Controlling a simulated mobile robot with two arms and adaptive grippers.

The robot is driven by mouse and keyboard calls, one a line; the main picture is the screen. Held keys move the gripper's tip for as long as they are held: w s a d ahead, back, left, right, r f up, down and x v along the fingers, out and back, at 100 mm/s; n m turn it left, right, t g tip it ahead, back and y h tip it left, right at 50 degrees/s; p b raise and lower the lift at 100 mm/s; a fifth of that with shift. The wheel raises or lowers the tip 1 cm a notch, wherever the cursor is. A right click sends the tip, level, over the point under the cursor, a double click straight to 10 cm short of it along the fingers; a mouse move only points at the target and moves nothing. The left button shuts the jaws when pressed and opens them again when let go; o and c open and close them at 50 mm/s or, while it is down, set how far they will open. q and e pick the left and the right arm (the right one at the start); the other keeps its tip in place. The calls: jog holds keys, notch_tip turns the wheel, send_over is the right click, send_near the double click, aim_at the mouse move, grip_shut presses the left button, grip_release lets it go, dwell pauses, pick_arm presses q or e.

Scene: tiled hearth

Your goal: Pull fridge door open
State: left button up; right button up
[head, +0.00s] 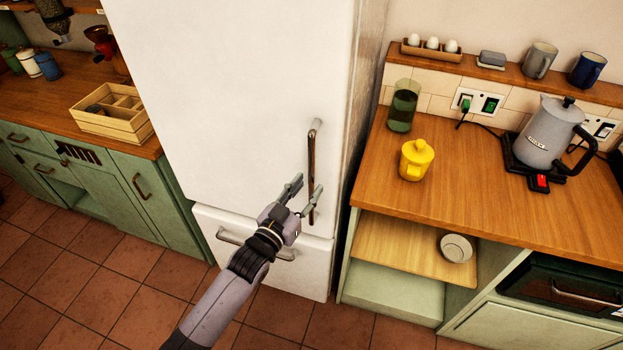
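The white fridge (235,95) stands in the middle of the head view, and its tall upper door appears closed. A vertical bar handle (312,150) runs along the right side of that door. A lower door or drawer (285,268) has a horizontal handle (228,237), partly hidden by my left arm. My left gripper (306,194) is open at the lower end of the vertical handle, with one finger on each side of the bar in the picture. I cannot tell whether the fingers touch it. My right gripper is not in view.
A wooden counter (480,190) at right holds a yellow lidded pot (416,160), a green glass (403,108) and a grey kettle (550,135). Green cabinets (110,185) stand at left, with a wooden box (112,112) on top. Tiled floor (70,290) is clear in front.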

pick_arm(q)
jog(key=shift+x, duration=1.45)
jog(key=shift+c, duration=0.6)
grip_shut()
